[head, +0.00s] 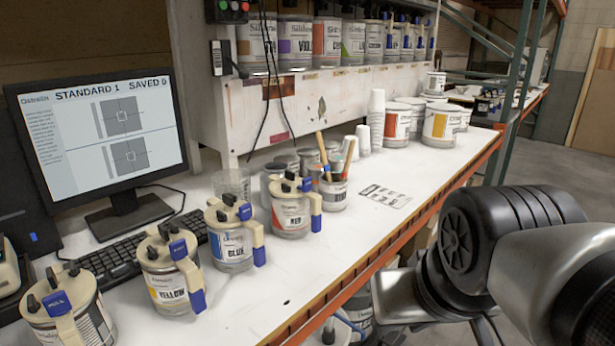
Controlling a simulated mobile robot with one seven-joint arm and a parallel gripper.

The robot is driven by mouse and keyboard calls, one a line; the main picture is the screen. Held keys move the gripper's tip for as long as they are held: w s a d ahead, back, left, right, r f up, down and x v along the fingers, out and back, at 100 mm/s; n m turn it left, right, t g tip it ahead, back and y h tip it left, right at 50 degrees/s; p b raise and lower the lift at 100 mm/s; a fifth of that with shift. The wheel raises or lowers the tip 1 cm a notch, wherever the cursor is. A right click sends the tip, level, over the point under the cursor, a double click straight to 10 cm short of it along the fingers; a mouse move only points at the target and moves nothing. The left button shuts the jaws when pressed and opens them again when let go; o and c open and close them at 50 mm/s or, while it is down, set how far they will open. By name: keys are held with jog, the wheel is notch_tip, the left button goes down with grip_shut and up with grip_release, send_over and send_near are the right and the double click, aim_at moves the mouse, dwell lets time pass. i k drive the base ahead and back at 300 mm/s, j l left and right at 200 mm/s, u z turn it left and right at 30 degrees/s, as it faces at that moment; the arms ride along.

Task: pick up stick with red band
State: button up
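Two wooden sticks stand in an open can (334,197) at the middle of the bench. The left stick (323,153) leans left and shows a bluish mark low down near the can's rim. The right stick (349,157) leans right and seems to have a reddish mark, but it is too small to be sure which stick bears the red band. Their lower ends are hidden inside the can. My arm fills the lower right, off the bench's front edge. My gripper is not visible, so its opening and any contents are hidden.
Lidded colorant cans labelled yellow (170,287), blue (231,246) and red (291,216) line the bench left of the sticks. Stacked white cups (376,120) and paint cans (440,124) stand behind. A monitor (100,125) is at left. The bench right of the stick can is mostly clear.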

aim_at(345, 172)
jog(key=u, duration=2.45)
jog(key=z, duration=2.35)
jog(key=i+l+u, duration=0.1)
jog(key=u, duration=0.25)
jog(key=l+u, duration=0.35)
jog(key=i+l+u, duration=0.1)
jog(key=u, duration=0.25)
jog(key=l+u, duration=0.3)
jog(key=l, duration=0.85)
